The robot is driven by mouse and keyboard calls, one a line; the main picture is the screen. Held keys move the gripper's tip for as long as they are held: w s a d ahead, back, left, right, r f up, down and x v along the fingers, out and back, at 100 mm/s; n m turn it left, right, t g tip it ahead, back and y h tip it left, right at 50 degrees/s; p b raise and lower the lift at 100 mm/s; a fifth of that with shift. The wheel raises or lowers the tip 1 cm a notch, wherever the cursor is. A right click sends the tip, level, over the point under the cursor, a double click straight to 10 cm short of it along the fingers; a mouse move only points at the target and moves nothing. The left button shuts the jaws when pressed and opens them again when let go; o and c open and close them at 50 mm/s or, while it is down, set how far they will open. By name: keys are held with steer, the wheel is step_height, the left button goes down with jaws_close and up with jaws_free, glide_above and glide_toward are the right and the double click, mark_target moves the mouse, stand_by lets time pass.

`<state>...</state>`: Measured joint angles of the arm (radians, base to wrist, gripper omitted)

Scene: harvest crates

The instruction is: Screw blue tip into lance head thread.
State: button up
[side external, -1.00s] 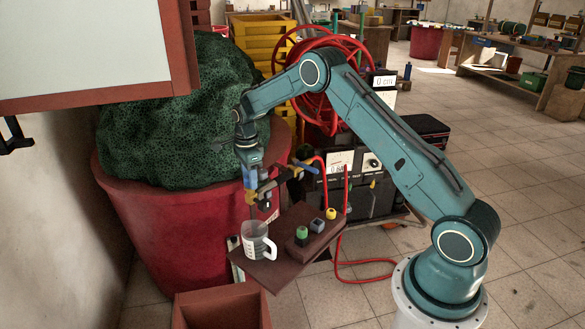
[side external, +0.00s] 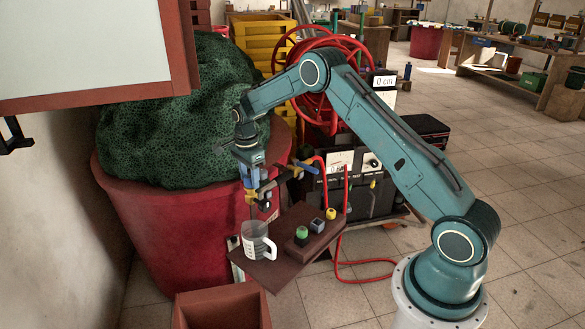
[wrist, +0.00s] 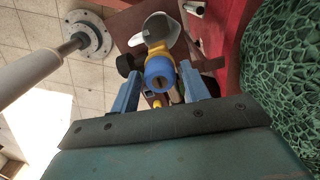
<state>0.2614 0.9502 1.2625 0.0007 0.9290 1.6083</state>
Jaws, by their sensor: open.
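The blue tip (wrist: 159,73) is a round collar with a dark centre in the wrist view. It sits at the near end of the yellow lance head (wrist: 158,48), lined up with it; I cannot tell how deep the thread is engaged. My gripper (wrist: 160,71) is open, with one blue finger on each side of the tip and a visible gap on the left. In the side view my gripper (side external: 251,183) points down above the jug, and the yellow lance head (side external: 251,197) shows below it. The tip is hard to make out there.
A white jug with a handle (side external: 256,243) stands on a brown board (side external: 270,268) under the lance head. Green (side external: 302,233), grey (side external: 317,225) and yellow (side external: 331,214) pieces sit on a raised block there. A red tub (side external: 180,235) stands behind to the left.

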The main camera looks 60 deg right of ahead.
steer(key=shift+n, duration=0.8)
steer(key=shift+n, duration=0.9)
steer(key=shift+c, duration=0.5)
steer(key=c, duration=0.5)
steer(key=shift+o, duration=0.2)
steer(key=shift+m, duration=0.9)
